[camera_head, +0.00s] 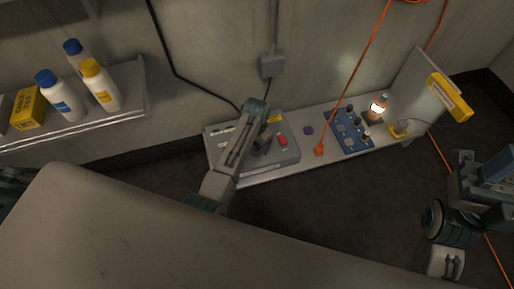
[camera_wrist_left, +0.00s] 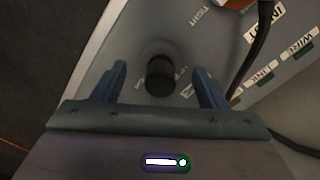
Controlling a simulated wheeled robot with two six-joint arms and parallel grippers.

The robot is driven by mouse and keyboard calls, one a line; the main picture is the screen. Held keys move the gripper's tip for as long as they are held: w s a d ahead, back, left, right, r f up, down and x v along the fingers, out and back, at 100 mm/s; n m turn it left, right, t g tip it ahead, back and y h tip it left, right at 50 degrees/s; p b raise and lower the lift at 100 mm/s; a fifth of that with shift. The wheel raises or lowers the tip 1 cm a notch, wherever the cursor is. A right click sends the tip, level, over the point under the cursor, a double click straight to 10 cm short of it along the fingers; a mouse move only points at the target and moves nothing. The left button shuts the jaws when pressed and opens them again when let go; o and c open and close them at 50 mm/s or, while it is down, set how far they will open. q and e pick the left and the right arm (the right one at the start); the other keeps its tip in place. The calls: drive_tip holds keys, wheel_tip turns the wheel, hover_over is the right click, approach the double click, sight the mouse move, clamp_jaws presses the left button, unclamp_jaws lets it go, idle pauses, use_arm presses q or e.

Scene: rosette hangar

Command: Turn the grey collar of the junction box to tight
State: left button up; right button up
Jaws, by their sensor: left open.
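The junction box (camera_head: 288,158) is a grey box on the narrow wall bench in the head view. Its grey top (camera_wrist_left: 140,28) fills much of the left wrist view, with the word TIGHT printed near the top. A short dark grey round piece, apparently the collar (camera_wrist_left: 159,75), stands up from it. My left gripper (camera_wrist_left: 163,86) is open, with one blue finger on each side of the collar and gaps showing. In the head view my left arm hides part of the box and the collar is hard to make out. My right gripper (camera_head: 452,266) is at the lower right, away from the box.
A blue panel with knobs (camera_head: 347,131), a lit lamp (camera_head: 379,106) and an orange cable end (camera_head: 319,150) are right of the box. A shelf with bottles (camera_head: 103,86) is at left. A black cable (camera_wrist_left: 252,50) runs beside the right finger. A large grey surface (camera_head: 130,235) fills the foreground.

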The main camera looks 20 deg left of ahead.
use_arm(q)
drive_tip(key=shift+f, duration=0.8)
